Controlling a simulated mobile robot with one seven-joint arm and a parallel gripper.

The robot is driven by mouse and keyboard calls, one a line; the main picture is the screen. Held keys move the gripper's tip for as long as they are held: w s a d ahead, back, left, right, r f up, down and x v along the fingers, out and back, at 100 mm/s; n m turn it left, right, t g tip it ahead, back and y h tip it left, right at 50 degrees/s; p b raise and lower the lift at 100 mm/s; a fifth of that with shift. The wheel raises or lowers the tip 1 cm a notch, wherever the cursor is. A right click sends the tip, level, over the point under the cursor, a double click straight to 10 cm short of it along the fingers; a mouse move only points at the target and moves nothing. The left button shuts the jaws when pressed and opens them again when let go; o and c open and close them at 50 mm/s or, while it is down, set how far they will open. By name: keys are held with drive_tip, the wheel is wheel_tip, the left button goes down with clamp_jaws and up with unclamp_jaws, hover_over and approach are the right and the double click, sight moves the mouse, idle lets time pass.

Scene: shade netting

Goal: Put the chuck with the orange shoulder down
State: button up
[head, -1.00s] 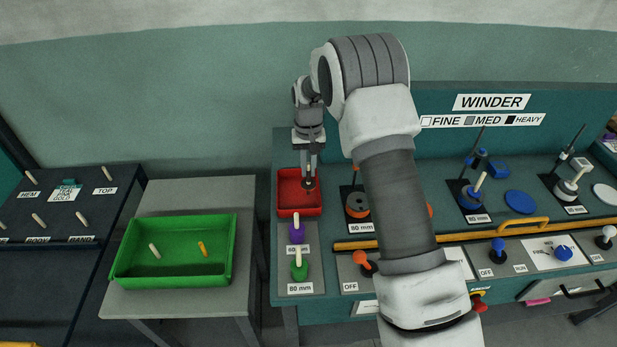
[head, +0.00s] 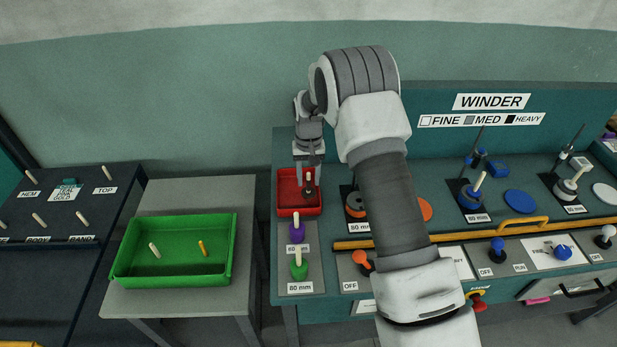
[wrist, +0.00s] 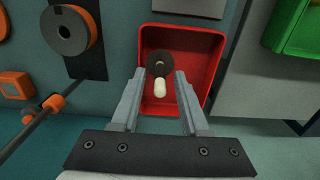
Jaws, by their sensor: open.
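In the head view a chuck (head: 308,190) with a dark round base and a pale peg stands in the red tray (head: 283,207). The wrist view shows the chuck's dark disc and cream peg (wrist: 159,88) inside the red tray (wrist: 207,45). I cannot make out an orange shoulder on it. My gripper (head: 309,168) is over the tray with its fingers spread. In the wrist view my gripper (wrist: 160,74) has one finger on each side of the chuck, with gaps visible.
A purple chuck (head: 297,234) and a green chuck (head: 299,268) stand in front of the red tray. A spool (head: 356,205) stands just right of it. A green tray (head: 125,283) with two small pegs is on the grey table at left. An orange-yellow rail crosses the winder bench.

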drive_tip(key=s+d+r+t, duration=0.1)
drive_tip(key=s+r, duration=0.2)
drive_tip(key=r, duration=0.8)
drive_tip(key=s+d+r, duration=0.2)
drive_tip(key=s+r, duration=0.1)
drive_tip(key=r, duration=0.8)
drive_tip(key=s+d+r+t, duration=0.2)
drive_tip(key=s+d+r, duration=0.1)
drive_tip(key=s+r, duration=0.55)
drive_tip(key=s+d+t, duration=0.2)
drive_tip(key=s+d, duration=0.1)
drive_tip(key=s, duration=1.7)
drive_tip(key=shift+s+d+t, duration=0.15)
drive_tip(key=shift+s+t, duration=0.15)
drive_tip(key=shift+s, duration=0.05)
